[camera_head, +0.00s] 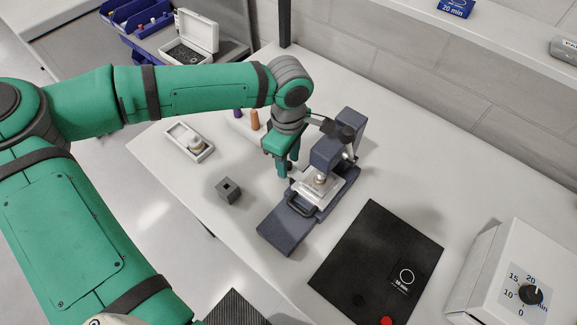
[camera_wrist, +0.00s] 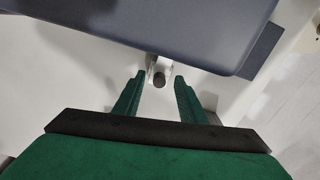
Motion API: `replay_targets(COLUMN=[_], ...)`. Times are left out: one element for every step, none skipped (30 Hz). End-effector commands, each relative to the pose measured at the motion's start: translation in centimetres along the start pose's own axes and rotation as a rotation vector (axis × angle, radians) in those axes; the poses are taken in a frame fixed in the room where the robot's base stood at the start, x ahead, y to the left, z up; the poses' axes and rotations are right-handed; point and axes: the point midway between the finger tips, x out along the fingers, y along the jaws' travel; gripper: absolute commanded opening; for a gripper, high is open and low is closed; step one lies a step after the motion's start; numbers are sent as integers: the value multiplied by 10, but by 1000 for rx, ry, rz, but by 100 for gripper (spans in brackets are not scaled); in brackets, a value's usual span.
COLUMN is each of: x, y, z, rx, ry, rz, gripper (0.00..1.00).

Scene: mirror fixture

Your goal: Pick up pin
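My gripper (camera_head: 285,167) points down just left of the dark blue mirror fixture (camera_head: 280,232). In the wrist view my gripper (camera_wrist: 159,79) is open, with a gap between its two green fingers. A small dark round-ended piece (camera_wrist: 158,77), possibly the pin, shows between the fingertips, in front of a pale bracket at the fixture's edge. I see no finger clearly touching it. In the head view the fingers largely hide this spot. The fixture carries a silver plate with a small round knob (camera_head: 320,178) and a black handle.
A grey block with a square hole (camera_head: 229,190) and a white tray (camera_head: 173,132) stand left of the fixture. Purple (camera_head: 238,113) and orange (camera_head: 254,120) pegs stand behind my gripper. A black mat (camera_head: 350,262) and a dial box (camera_head: 520,280) are at right.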

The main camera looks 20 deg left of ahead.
Motion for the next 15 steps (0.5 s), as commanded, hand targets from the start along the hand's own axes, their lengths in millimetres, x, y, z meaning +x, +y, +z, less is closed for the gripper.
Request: replay_targets(x=[0, 0, 0, 0, 0, 0, 0, 0, 0, 0, 0, 0, 0, 0, 0], y=[0, 0, 1, 1, 1, 1, 1, 1, 1, 1, 1, 1, 1, 1, 1], z=[1, 1, 2, 2, 2, 2, 2, 2, 2, 2, 2, 2, 2, 2, 2], rx=[1, 2, 3, 4, 4, 4, 4, 4, 4, 4, 4, 4, 4, 4, 4], ry=[0, 0, 0, 0, 0, 0, 0, 0, 0, 0, 0, 0, 0, 0, 0], rz=[0, 0, 0, 0, 0, 0, 0, 0, 0, 0, 0, 0, 0, 0, 0], gripper=[37, 37, 37, 30, 23, 13, 6, 0, 0, 0, 0, 0, 0, 0, 0])
